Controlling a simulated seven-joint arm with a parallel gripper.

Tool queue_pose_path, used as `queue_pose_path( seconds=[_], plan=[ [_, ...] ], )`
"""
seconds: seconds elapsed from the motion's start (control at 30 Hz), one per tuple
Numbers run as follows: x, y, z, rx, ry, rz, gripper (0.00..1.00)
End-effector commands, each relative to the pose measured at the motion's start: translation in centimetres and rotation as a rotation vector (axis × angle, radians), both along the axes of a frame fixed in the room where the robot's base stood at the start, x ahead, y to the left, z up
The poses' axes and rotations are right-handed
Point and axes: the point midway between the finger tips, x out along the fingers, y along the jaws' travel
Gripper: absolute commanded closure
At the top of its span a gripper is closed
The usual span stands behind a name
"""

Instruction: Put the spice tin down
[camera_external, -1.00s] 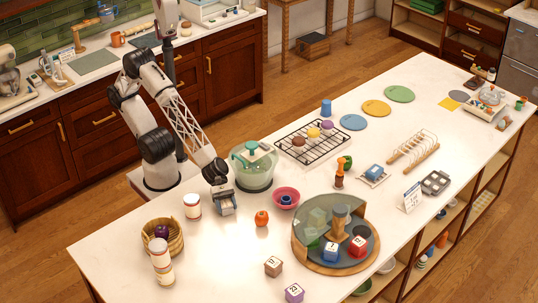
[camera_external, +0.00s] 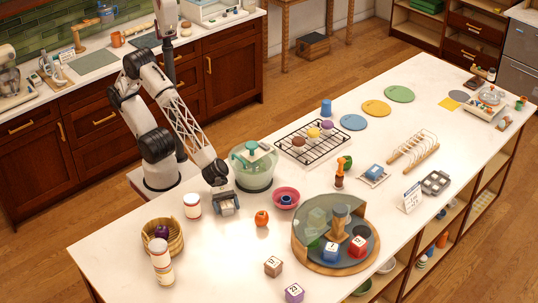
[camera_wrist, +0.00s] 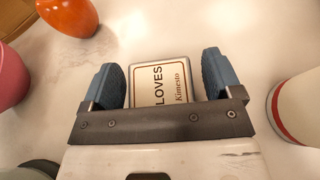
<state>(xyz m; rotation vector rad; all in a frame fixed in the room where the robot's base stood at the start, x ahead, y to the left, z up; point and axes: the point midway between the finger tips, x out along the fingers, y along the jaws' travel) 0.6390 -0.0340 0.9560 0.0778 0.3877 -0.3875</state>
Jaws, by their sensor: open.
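The spice tin (camera_wrist: 160,82) is a small pale tin with a framed label reading "LOVES" in the wrist view. It sits between the two blue-padded fingers of my gripper (camera_wrist: 162,84), with a visible gap on each side. My gripper is open around it. In the external view my gripper (camera_external: 226,209) is low over the white counter, left of the pink bowl (camera_external: 285,198). The tin cannot be made out clearly there, as the gripper covers it.
A white jar with red bands (camera_external: 192,206) stands close to the gripper's left. An orange-red tomato (camera_external: 261,218) and a green spinner bowl (camera_external: 253,176) are near its right. A basket (camera_external: 175,238) and round turntable (camera_external: 325,266) stand farther out.

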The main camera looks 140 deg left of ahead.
Motion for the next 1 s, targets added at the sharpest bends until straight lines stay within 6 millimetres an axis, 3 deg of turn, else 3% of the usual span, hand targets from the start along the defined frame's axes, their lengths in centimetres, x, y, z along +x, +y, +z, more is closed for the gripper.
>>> queue_pose_path(
  seconds=[0.37,0.8,1.0],
  plan=[
    [-1.9,0.9,1.2,0.0,-0.002,0.002,0.15],
    [-7.8,3.3,3.8,0.0,-0.001,0.001,0.15],
    [-9.5,4.0,4.6,0.0,-0.001,0.001,0.15]
  ],
)
